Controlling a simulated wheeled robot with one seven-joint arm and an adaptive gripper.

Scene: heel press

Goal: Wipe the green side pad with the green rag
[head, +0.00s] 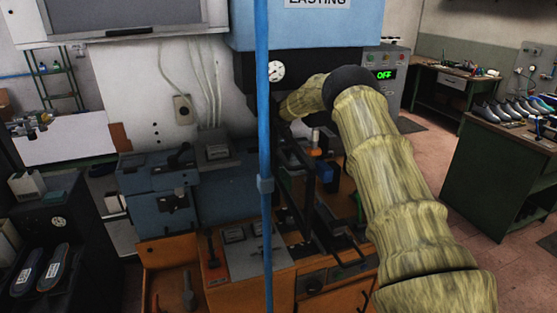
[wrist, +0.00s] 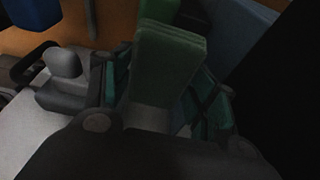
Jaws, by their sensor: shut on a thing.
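In the wrist view, my gripper (wrist: 152,106) reaches up from the bottom edge, its dark body filling the lower part. It is shut on a folded green block with layered edges, which looks like the green rag (wrist: 168,58). Darker teal-green pieces (wrist: 206,104) show on both sides of it, crossed by dark bars. I cannot tell whether these are the green side pad, or whether the rag touches them. In the head view, my arm bends into the press, and its end is hidden behind the dark press parts.
A blue upright post (head: 263,150) stands in front of the press. An orange-capped cylinder (head: 316,143) and a blue block (head: 328,172) are near my arm. A green bench (head: 515,170) with shoes stands at right.

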